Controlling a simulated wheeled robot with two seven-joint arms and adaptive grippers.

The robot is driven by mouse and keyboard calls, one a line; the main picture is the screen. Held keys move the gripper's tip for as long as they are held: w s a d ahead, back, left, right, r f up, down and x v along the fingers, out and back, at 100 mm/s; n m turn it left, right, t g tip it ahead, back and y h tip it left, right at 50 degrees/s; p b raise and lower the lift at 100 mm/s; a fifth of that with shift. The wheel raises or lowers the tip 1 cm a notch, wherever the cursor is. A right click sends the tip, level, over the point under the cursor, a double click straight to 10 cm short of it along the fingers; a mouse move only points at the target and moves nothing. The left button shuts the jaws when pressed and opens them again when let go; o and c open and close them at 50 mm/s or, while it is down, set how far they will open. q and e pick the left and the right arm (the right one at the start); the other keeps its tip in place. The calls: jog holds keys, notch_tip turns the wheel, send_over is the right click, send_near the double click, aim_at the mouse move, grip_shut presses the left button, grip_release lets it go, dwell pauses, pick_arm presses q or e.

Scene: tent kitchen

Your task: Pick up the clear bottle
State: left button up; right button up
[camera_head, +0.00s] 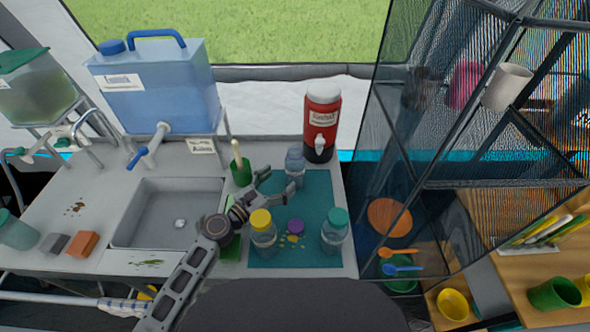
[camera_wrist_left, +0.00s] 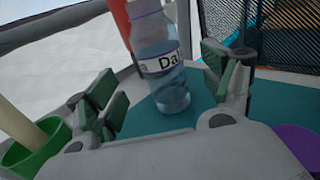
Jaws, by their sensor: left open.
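A clear, bluish bottle (camera_head: 295,163) stands upright near the back of the teal mat (camera_head: 320,190). In the left wrist view the bottle (camera_wrist_left: 158,62) has a white label reading "Da" and shows between and beyond my fingers. My left gripper (camera_head: 275,187) is open and empty, just in front and to the left of the bottle, with its fingers pointing toward it. In the left wrist view the gripper (camera_wrist_left: 168,90) has its two green-padded fingers spread wide. I see no contact with the bottle. My right gripper is not in view.
A red dispenser (camera_head: 321,122) stands behind; a mesh shelf (camera_head: 430,140) is right.

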aim_at(288, 172)
pick_arm(q)
jog(key=shift+x, duration=0.8)
jog(key=shift+w+d, duration=0.3)
jog(key=shift+w, duration=0.1)
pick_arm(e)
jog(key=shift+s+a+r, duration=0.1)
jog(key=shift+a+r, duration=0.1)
pick_arm(q)
jog(key=shift+w+d, duration=0.1)
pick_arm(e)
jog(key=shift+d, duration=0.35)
pick_arm(q)
jog(key=shift+p+x, duration=0.45)
jog(key=shift+x, duration=1.5)
jog(key=shift+w+d, duration=0.35)
jog(key=shift+w, duration=0.1)
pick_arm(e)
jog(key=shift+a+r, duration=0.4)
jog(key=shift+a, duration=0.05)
pick_arm(q)
jog(key=shift+c, duration=0.5)
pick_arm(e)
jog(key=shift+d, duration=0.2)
